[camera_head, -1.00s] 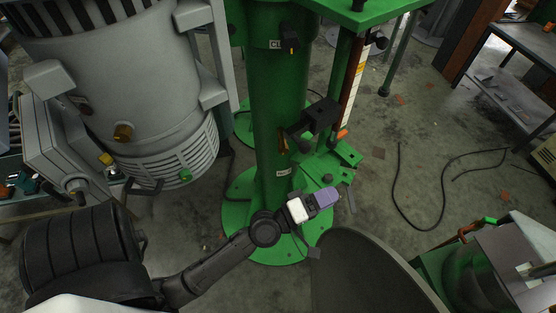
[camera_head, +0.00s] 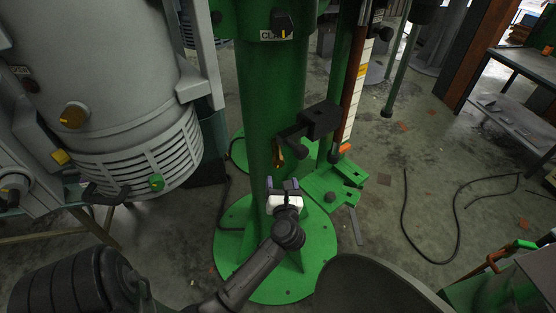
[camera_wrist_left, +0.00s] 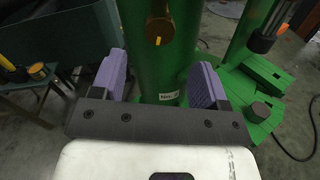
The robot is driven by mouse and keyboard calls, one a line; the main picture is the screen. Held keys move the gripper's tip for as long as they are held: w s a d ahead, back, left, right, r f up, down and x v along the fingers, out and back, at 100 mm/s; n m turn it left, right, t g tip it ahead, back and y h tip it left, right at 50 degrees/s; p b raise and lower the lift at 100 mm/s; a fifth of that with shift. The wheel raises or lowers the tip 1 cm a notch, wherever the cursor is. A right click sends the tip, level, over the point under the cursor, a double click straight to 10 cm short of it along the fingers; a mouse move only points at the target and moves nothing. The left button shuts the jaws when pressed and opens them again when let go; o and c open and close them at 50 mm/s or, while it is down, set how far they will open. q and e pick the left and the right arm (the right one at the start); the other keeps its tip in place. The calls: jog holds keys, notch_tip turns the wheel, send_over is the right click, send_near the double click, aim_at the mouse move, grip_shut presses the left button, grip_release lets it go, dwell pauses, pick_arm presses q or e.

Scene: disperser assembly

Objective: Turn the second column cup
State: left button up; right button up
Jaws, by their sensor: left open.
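The thick green column (camera_head: 270,95) stands upright in the middle of the head view. A brass-coloured knob (camera_head: 278,153) sits low on its front, partly hidden by a black bracket. It also shows in the left wrist view (camera_wrist_left: 160,28), with a yellow mark. I cannot tell for certain whether this is the second column cup. A black knob (camera_head: 283,24) sits higher on the column beside a lettered label. My left gripper (camera_head: 283,184) is open and empty below the brass knob. In the left wrist view its purple fingers (camera_wrist_left: 160,72) are spread, with the column between and beyond them.
The black bracket (camera_head: 318,120) juts out right of the brass knob. A large grey motor housing (camera_head: 100,90) stands close on the left. The green round base (camera_head: 235,270) spreads below. A black cable (camera_head: 405,215) lies on the floor at right.

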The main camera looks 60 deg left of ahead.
aim_at(279, 163)
pick_arm(q)
jog(key=x, duration=0.9)
jog(key=shift+x, duration=1)
jog(key=shift+c, duration=0.3)
